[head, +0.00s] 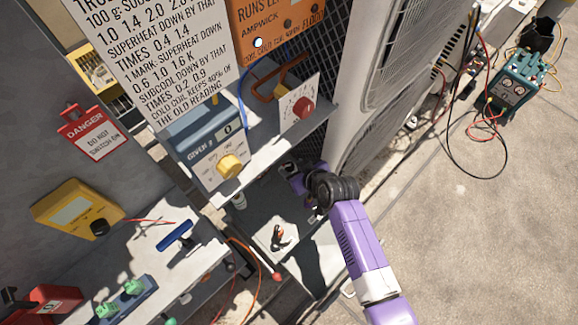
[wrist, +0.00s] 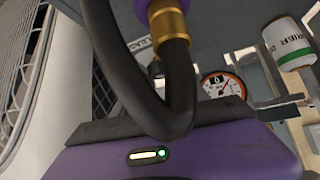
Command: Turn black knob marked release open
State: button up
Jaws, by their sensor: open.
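My gripper (head: 292,168) is a dark end on my purple arm. In the head view it is open under the grey shelf, beside the condenser's grille. Its fingertips are small and partly hidden. No black knob with readable "release" lettering shows in either view. In the wrist view, a small dark part (wrist: 156,69) sits behind a black hose with a brass collar (wrist: 168,22), near a partly hidden label; I cannot tell whether it is the knob. A black knob (head: 100,228) on a yellow meter shows no release marking.
The grey shelf carries a blue box with a yellow knob (head: 229,165) and a white panel with a red knob (head: 302,107). A round gauge (wrist: 222,86) and a white can (wrist: 290,44) show in the wrist view. Open concrete (head: 470,240) lies right.

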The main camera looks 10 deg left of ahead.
aim_at(289, 168)
jog(key=shift+x, duration=1.3)
grip_shut()
jog(key=shift+w+d+f+b, duration=0.1)
jog(key=shift+f+b, duration=0.05)
jog(key=shift+b, duration=0.25)
